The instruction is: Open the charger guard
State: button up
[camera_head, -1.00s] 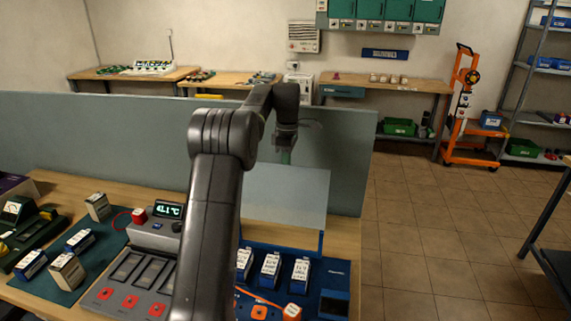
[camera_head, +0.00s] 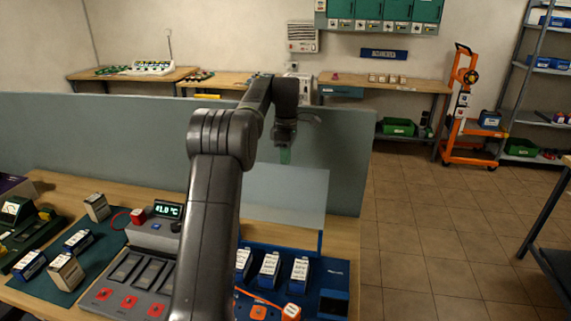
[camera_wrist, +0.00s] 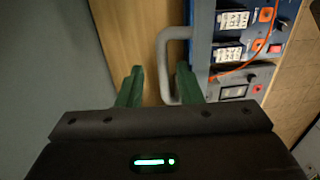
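The charger guard (camera_head: 287,195) is a pale, see-through panel standing tilted up at the back of the blue charger (camera_head: 338,271). My gripper (camera_head: 285,156) is just above and behind the panel's top edge. In the wrist view a grey, loop-shaped handle (camera_wrist: 163,68) shows beside the charger. My gripper's green fingers (camera_wrist: 158,78) are spread apart, with the handle's bar appearing between them. I cannot tell whether a finger touches it. My arm hides the left part of the charger and panel in the head view.
White-and-blue battery packs (camera_head: 269,268) stand in the charger. A grey unit with a display (camera_head: 166,210) and several loose packs are to the left. A grey-green partition (camera_head: 345,165) stands close behind my gripper. Open tiled floor (camera_head: 420,240) lies to the right.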

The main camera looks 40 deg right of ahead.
jog(key=shift+w+d+r, duration=0.1)
jog(key=shift+r, duration=1.4)
jog(key=shift+w+d+r, duration=0.1)
jog(key=shift+r, duration=1.35)
